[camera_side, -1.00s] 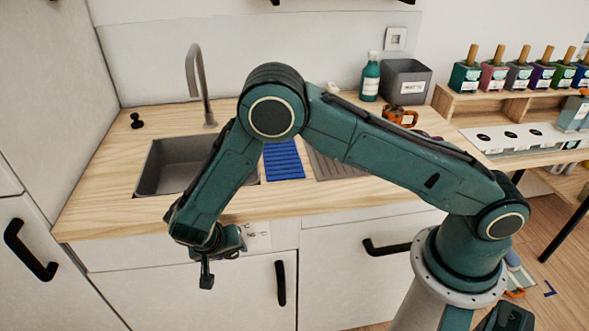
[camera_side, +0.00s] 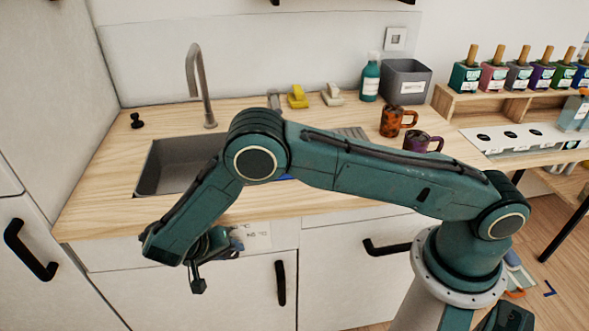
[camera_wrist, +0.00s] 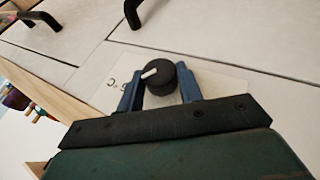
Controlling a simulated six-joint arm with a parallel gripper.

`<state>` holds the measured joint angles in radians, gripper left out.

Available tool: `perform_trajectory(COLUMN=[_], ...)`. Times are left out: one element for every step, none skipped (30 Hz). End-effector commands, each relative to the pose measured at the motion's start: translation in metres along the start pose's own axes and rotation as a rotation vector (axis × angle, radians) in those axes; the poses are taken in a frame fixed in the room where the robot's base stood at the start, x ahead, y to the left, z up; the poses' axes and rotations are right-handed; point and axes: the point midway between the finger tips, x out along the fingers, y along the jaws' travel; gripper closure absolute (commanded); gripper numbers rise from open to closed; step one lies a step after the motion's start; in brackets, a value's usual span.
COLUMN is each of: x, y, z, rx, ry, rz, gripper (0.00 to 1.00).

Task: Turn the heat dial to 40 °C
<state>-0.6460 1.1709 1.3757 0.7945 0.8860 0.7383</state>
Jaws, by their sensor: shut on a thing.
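The heat dial (camera_wrist: 163,79) is a round black knob with a white pointer mark, which points to the left in the wrist view. It stands on a pale label plate (camera_wrist: 112,88) whose lettering is mostly covered; only a "°C" piece shows at the left edge. My gripper (camera_wrist: 160,86) has its two blue fingers on either side of the knob, shut on it. In the side view my gripper (camera_side: 234,240) is at the cabinet front beside the label plate (camera_side: 258,235). The dial is hidden there by my wrist. I cannot read the dial's setting.
Black cabinet handles (camera_side: 280,283) and (camera_side: 386,247) stick out nearby. The wooden counter (camera_side: 105,205) overhangs above, with a sink (camera_side: 160,170), an orange mug (camera_side: 392,122) and a purple mug (camera_side: 416,141).

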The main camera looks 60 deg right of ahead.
Motion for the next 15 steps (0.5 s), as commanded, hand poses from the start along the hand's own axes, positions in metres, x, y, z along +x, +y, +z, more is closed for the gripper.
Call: perform_trajectory(x=[0.0005,0.0007,0.0008,0.0006,0.0007,0.0009,0.0007,0.0005,0.0006,0.0005,0.0005,0.0001,-0.0001,-0.0001,0.0], y=[-0.0012,-0.0014,-0.0016,-0.0017,-0.0019,-0.0021,-0.0022,-0.0025,-0.0024,-0.0025,-0.0025,-0.0024,-0.0025,-0.0024,-0.0022], z=[-0.0034,-0.0036,-0.0038,-0.0044,-0.0044,-0.0045,-0.0047,-0.0047,-0.0044,-0.0044,-0.0042,-0.004,-0.0038,-0.0035,-0.0033], rx=[0.0,-0.004,-0.01,-0.013,-0.016,-0.021,-0.024,-0.027,-0.031,-0.034,-0.036,-0.038,-0.04,-0.041,-0.043], ry=[0.006,0.006,0.006,0.007,0.007,0.006,0.007,0.006,0.004,0.004,0.003,0.001,0.0,-0.002,-0.002], rz=[0.012,0.021,0.034,0.042,0.051,0.062,0.07,0.077,0.088,0.094,0.099,0.105,0.109,0.112,0.116], gripper=[0.87,0.87,0.87,0.87,0.87,0.87,0.87,0.87,0.87,0.87,0.87,0.87,0.87,0.87,0.87])
